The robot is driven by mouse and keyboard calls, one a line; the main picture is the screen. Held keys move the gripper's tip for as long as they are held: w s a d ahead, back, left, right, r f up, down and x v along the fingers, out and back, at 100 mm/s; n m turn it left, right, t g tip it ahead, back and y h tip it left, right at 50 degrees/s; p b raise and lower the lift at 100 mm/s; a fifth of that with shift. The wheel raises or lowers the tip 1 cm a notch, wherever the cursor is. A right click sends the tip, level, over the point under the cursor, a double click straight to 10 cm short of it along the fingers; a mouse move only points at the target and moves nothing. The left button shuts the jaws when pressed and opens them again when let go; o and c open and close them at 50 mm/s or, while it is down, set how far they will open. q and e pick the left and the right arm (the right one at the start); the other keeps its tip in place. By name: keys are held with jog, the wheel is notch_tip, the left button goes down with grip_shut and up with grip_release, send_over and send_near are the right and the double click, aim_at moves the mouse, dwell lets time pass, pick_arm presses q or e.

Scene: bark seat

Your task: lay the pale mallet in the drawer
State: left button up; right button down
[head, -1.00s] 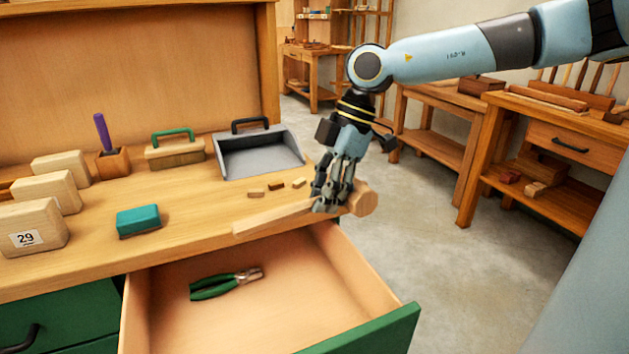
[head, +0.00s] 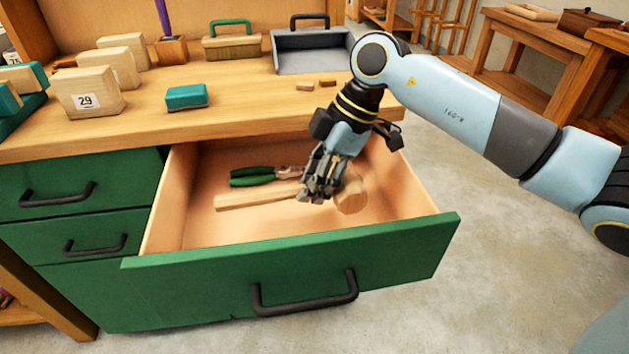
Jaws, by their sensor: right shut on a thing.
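The pale mallet (head: 258,199) is in or just over the open drawer (head: 220,229), its handle pointing left and its round head (head: 350,196) at the right. My right gripper (head: 318,192) is shut on the mallet's handle close to the head. I cannot tell whether the mallet touches the drawer floor. The drawer is pulled out, with a green front and a dark handle. My left gripper is not in view.
Green-handled pliers (head: 255,177) lie in the drawer behind the mallet. On the bench above are a teal block (head: 187,97), a block marked 29 (head: 87,93), a grey dustpan (head: 310,54) and a green-handled brush (head: 232,45).

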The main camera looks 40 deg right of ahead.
jog(key=shift+f+b, duration=0.55)
jog(key=shift+f, duration=0.05)
notch_tip(320, 180, down, 3)
jog(key=b, duration=0.3)
jog(key=shift+f+b, duration=0.5)
jog(key=shift+f, duration=0.5)
jog(key=shift+p, duration=0.35)
jog(key=shift+f, duration=0.15)
jog(key=c, duration=0.7)
grip_release()
jog(key=shift+f, duration=0.1)
